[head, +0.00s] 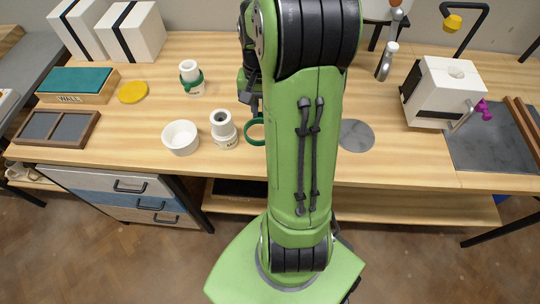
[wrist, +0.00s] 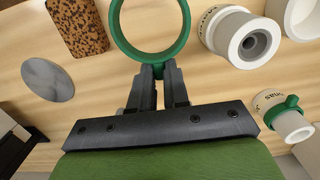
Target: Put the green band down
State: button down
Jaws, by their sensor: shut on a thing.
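My gripper (wrist: 160,78) is shut on the small tab of a green band (wrist: 148,57), an open ring that lies flat beyond my fingertips. In the head view the band (head: 248,131) shows just left of my arm, which hides part of it. Only wood shows through the ring; I cannot tell whether it touches the table. A white stepped cylinder (head: 223,130) stands close by, left of the band in the head view and right of it in the wrist view (wrist: 218,35). Another green band (head: 192,84) is around a second white cylinder (head: 188,68) farther back.
A white bowl (head: 181,138), yellow disc (head: 132,92), teal-topped block (head: 77,82) and divided tray (head: 57,128) are to the left. A grey disc (head: 356,135) and white machine (head: 447,92) are right. A speckled brown block (wrist: 77,25) lies near the band. Bare wood surrounds it.

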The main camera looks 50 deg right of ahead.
aim_at(262, 138)
notch_tip(262, 138, down, 9)
jog(key=b, duration=0.3)
jog(key=shift+f, duration=0.1)
jog(key=shift+f, duration=0.2)
jog(key=c, duration=1.1)
grip_release()
jog(key=shift+r, duration=0.1)
